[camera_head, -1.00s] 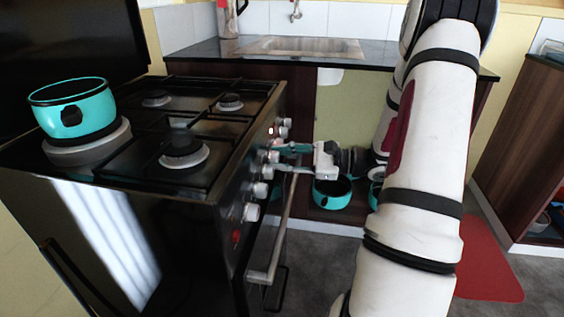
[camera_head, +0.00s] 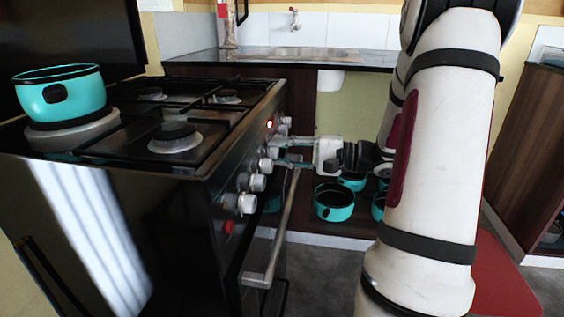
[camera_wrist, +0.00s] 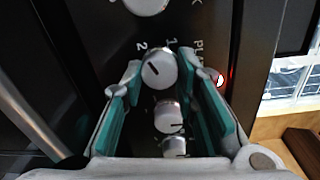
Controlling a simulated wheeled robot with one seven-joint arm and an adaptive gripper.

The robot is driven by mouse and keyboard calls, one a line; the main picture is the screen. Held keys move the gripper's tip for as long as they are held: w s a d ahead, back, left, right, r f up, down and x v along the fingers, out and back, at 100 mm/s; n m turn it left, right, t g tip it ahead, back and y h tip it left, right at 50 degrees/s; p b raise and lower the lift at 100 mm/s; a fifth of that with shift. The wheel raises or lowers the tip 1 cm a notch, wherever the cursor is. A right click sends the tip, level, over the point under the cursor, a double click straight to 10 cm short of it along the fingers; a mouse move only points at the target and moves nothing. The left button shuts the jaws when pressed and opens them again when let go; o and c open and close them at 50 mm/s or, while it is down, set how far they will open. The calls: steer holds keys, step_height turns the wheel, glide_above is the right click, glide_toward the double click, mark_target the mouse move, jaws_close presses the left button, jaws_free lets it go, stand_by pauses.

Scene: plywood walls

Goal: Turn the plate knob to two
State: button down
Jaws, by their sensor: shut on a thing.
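The plate knob (camera_wrist: 160,68) is a round white knob with a dark pointer line. In the wrist view the line points up and left, roughly toward the printed "2"; a "1" and part of the word for plate are beside it. My gripper (camera_wrist: 160,72) is shut on this knob, one teal-padded finger on each side. In the head view my gripper (camera_head: 273,151) reaches the stove front from the right, its fingertips at the row of knobs; the held knob is partly hidden there. The black stove (camera_head: 130,215) stands at the left.
Other white knobs (camera_head: 247,203) line the stove front, above the oven handle (camera_head: 268,250). A teal pot (camera_head: 62,95) sits on the round grey hot plate (camera_head: 75,133). Teal pots (camera_head: 334,203) stand under the sink counter. A small red light (camera_wrist: 220,79) glows beside the knob.

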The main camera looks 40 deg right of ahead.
steer(key=shift+f+n+b, duration=0.1)
steer(key=shift+n+b, duration=0.45)
steer(key=shift+n, duration=0.05)
steer(key=c, duration=1.3)
jaws_free()
steer(key=v, duration=1.2)
steer(key=shift+f, duration=0.1)
steer(key=shift+s, duration=0.1)
